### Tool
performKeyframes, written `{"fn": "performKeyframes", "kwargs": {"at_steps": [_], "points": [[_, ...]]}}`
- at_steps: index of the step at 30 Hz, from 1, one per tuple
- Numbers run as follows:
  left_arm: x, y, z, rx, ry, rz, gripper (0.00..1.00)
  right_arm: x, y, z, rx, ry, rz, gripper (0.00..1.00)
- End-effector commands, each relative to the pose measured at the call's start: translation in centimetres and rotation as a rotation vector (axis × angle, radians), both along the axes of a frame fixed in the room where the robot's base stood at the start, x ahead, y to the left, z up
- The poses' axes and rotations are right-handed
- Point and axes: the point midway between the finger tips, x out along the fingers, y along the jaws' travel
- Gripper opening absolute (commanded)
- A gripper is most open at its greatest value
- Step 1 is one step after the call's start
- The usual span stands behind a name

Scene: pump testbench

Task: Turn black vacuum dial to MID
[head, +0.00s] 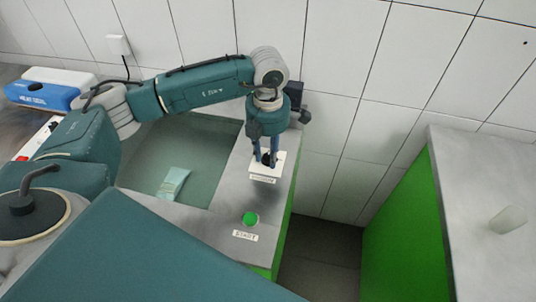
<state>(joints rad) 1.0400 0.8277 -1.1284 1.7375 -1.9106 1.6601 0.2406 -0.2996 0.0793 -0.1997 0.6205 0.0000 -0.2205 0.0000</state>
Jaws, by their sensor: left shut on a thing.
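The black vacuum dial (267,158) sits on a white block with a label (263,180), on the grey counter strip. My left gripper (266,160) comes down over it from above, with its fingers on either side of the dial, shut on it. The fingers hide much of the dial, so its pointer and setting cannot be read. My right gripper is not in the head view.
A green button (250,218) with a START label (245,236) is in front of the dial. A sunken basin left of it holds a pale packet (173,183). A blue and white device (50,90) stands far left. A counter (490,170) with a translucent cup (508,219) is at right, across a gap.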

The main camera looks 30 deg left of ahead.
Motion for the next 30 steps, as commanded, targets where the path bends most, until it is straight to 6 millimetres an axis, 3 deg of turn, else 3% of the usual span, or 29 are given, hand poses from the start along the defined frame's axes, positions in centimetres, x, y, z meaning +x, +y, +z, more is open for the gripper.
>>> {"fn": "performKeyframes", "kwargs": {"at_steps": [10,11,14,23,26,30], "points": [[0.2,0.0,0.2,0.0,-0.006,0.0,0.02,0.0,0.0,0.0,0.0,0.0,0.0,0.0],[0.2,0.0,0.2,0.0,-0.006,0.0,0.3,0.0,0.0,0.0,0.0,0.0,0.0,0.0],[0.2,0.0,0.2,0.0,-0.005,0.0,0.47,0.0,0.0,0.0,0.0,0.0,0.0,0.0],[0.1,0.0,0.2,0.0,-0.002,-0.001,0.47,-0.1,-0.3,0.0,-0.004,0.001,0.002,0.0],[0.1,0.0,1.0,-0.001,-0.003,-0.001,0.47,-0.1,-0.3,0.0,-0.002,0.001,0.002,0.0],[0.2,0.0,3.5,-0.001,-0.007,-0.001,0.47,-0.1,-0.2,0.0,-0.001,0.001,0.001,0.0]]}}
